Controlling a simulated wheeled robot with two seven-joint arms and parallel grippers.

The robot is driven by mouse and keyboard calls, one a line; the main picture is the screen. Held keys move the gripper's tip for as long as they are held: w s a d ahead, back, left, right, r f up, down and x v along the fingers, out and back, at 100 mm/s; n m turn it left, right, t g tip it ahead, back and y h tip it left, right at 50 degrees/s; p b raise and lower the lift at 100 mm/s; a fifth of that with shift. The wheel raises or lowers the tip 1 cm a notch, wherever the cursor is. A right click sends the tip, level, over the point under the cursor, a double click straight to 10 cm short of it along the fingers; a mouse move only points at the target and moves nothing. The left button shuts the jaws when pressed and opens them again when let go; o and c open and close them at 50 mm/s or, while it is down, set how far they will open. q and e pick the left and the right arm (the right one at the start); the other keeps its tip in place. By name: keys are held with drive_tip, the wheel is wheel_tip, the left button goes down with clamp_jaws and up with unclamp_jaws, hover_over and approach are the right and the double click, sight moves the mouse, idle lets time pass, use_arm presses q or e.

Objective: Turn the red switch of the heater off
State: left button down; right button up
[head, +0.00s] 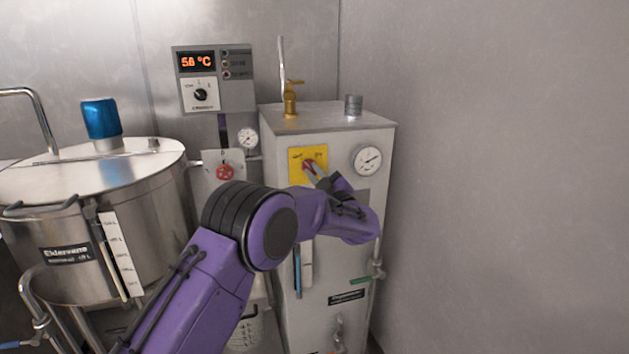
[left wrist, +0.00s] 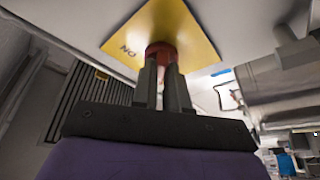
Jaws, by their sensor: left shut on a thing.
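The heater (head: 330,130) is a pale metal cabinet in the middle of the head view. Its red switch (head: 308,166) sits on a yellow plate (head: 296,153) on the front face. My left gripper (head: 313,169) reaches in front of the plate with its fingers at the switch. In the left wrist view the red switch (left wrist: 160,50) shows at the fingertips, on the yellow plate (left wrist: 190,30). The left gripper (left wrist: 163,64) is shut on the switch. The fingers cover part of the knob, and I cannot tell its exact setting. My right gripper is not in view.
A round gauge (head: 367,159) is right of the plate. A steel tank (head: 90,215) with a blue cap (head: 101,118) stands at the left. A control box (head: 213,78) reading about 56 °C hangs on the wall. A brass valve (head: 290,100) tops the heater.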

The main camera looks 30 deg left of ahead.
use_arm(q)
drive_tip(key=shift+n+g, duration=0.4)
drive_tip(key=shift+n, duration=0.3)
drive_tip(key=c, duration=1.1)
unclamp_jaws()
drive_tip(key=shift+c, duration=0.2)
drive_tip(key=b+v, duration=0.2)
drive_tip(key=v, duration=0.8)
drive_tip(key=shift+d, duration=0.3)
drive_tip(key=shift+s+f+n, duration=0.1)
drive_tip(key=shift+n, duration=0.2)
